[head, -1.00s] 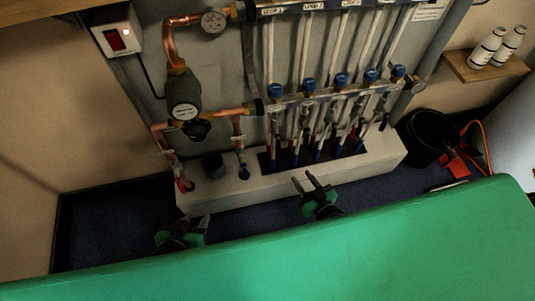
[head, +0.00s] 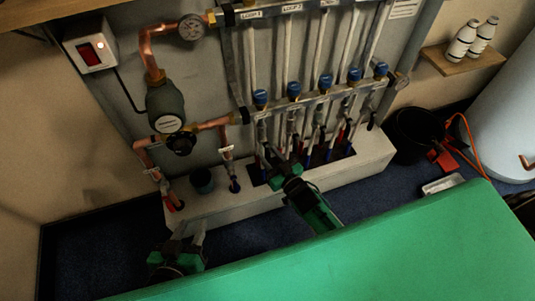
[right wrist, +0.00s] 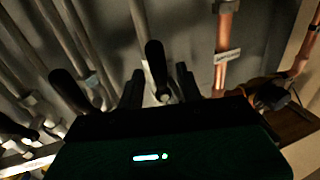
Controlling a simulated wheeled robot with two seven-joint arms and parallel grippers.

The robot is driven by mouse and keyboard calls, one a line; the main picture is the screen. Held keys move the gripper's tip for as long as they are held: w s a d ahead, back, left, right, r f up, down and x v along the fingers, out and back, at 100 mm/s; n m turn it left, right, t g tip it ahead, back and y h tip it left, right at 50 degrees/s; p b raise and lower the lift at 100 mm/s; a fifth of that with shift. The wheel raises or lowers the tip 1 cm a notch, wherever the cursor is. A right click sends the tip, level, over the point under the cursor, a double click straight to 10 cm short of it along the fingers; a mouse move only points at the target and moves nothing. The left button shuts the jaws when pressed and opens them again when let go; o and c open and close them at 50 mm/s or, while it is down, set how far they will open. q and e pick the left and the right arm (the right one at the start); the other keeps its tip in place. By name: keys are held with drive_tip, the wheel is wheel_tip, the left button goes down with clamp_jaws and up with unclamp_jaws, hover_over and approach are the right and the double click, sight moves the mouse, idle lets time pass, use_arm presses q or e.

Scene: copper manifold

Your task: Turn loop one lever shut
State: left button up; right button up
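My right gripper (head: 279,160) is at the lower valves, below the loop one and loop two pipes. In the right wrist view its dark fingers stand apart, one on each side of the lever; contact cannot be told. My left gripper (head: 189,236) is open and empty, low in front of the white plinth.
Another black lever (right wrist: 70,90) stands left of the gripper in the right wrist view. A copper pipe (right wrist: 225,40) is on the right. A green surface (head: 350,255) fills the front; a black bucket (head: 415,135) stands right of the white plinth (head: 335,180).

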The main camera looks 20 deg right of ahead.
drive_tip(key=shift+x, duration=0.9)
clamp_jaws()
